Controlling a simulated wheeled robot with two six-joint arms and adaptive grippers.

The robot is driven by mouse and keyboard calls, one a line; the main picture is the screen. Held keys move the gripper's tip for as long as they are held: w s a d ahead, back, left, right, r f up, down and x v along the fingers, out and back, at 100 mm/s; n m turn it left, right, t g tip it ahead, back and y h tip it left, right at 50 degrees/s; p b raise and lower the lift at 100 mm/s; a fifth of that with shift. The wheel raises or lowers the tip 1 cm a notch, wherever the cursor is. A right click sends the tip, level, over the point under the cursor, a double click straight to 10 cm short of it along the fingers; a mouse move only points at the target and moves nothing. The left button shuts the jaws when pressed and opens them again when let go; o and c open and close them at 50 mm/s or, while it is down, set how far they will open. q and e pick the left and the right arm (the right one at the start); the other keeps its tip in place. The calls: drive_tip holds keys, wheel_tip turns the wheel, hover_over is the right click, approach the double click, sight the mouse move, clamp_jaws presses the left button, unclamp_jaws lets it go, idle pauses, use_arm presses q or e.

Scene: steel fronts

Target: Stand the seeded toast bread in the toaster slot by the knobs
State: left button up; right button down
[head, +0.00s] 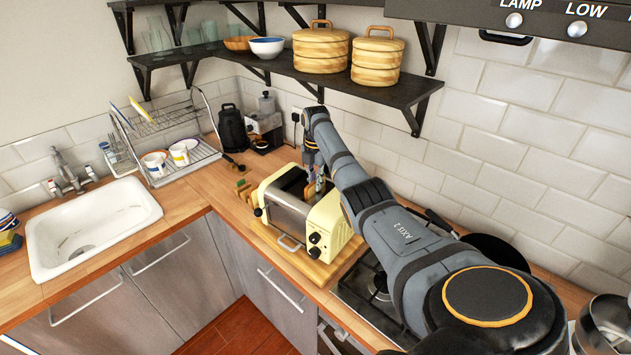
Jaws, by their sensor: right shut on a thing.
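The cream and steel toaster (288,216) stands on the counter, its knobs on the right end panel and its slots facing up. My right gripper (314,188) is over the knob end of the toaster, pointing down. It is shut on the seeded toast bread (309,190), of which only a small brown part shows at the fingertips. I cannot tell how far the bread is inside the slot, because the gripper and toaster body hide its lower part. My left gripper is not in view.
A wooden board (318,273) lies under the toaster, with brown pieces (243,190) at its left. A gas hob (362,284) is to the right, partly under my arm. A black shelf (345,84) with wooden containers hangs above. A dish rack (172,171) and sink (110,217) are left.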

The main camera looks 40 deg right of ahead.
drive_tip(key=c, duration=1.3)
unclamp_jaws()
drive_tip(key=shift+r, duration=0.25)
wheel_tip(320, 180, up, 12)
drive_tip(key=shift+f, duration=0.25)
